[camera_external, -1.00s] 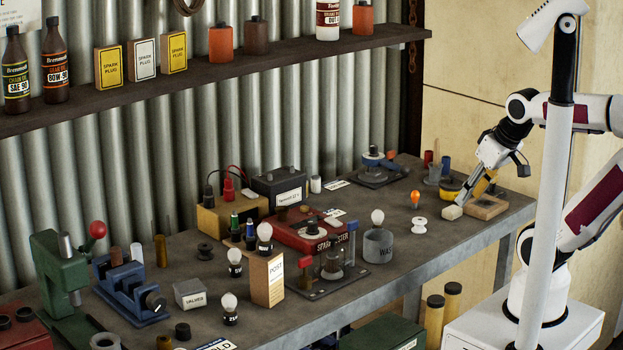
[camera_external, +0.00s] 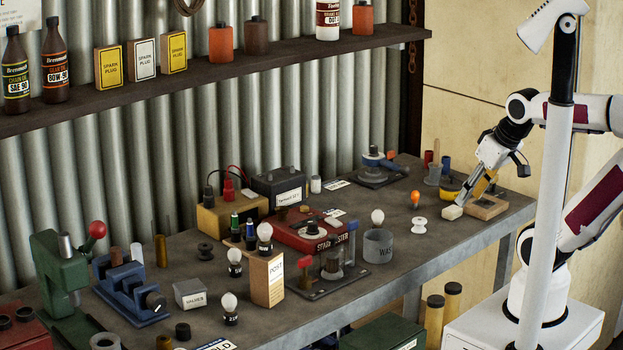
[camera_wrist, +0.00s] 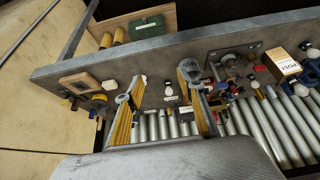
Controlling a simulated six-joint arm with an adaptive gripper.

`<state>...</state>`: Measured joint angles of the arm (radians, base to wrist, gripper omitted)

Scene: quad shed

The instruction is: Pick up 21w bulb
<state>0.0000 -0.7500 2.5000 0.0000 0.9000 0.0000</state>
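Several bulbs stand on the bench. A clear bulb with a dark base (camera_external: 229,303) is at the front, left of the POST box; the small marking on its base is too blurred to read surely. Others are a bulb at the box's left (camera_external: 234,257), one above the box (camera_external: 264,232), one behind the grey can (camera_external: 377,216), and an orange bulb (camera_external: 415,196). My gripper (camera_external: 464,203) is low over the bench's right end, far from the front bulb. In the wrist view its yellow fingers (camera_wrist: 160,90) are spread apart, with nothing held between them.
A wooden tray (camera_external: 488,207) lies beside my gripper. The VALVES box (camera_external: 189,294) is at left. Bare bench shows along the front right.

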